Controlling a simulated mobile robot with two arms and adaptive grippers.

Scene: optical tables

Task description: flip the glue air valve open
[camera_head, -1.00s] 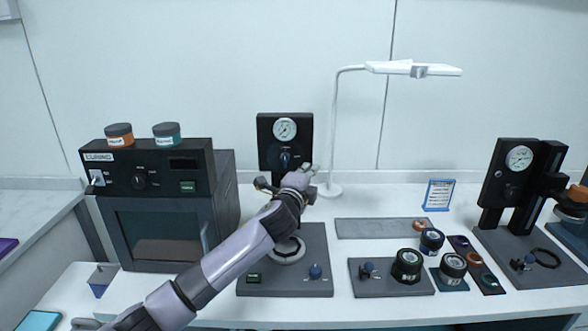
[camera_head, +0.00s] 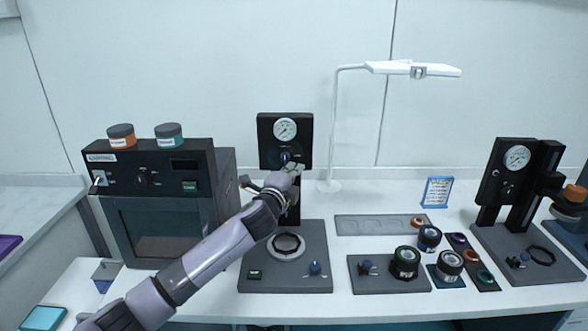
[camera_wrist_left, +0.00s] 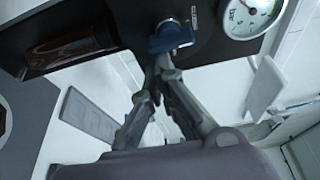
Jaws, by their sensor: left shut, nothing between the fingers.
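The glue station's black head panel (camera_head: 268,135) stands at the middle of the table, with a round white gauge (camera_head: 285,129) on it. The blue valve handle (camera_head: 285,156) sits below the gauge. In the left wrist view the blue handle (camera_wrist_left: 170,36) is just beyond my fingertips, beside the gauge (camera_wrist_left: 250,12). My left gripper (camera_head: 294,170) is at the panel's lower edge, just below the handle. Its fingertips (camera_wrist_left: 160,62) are together and empty, close to the handle; I cannot tell whether they touch it. My right gripper is not in view.
A dark oven box (camera_head: 155,225) stands at the left. A white lamp (camera_head: 335,130) rises behind the station. Several jars, such as the green-banded one (camera_head: 405,262), stand at the right. Another gauge station (camera_head: 518,158) is at the far right. The grey tray (camera_head: 375,226) is mostly clear.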

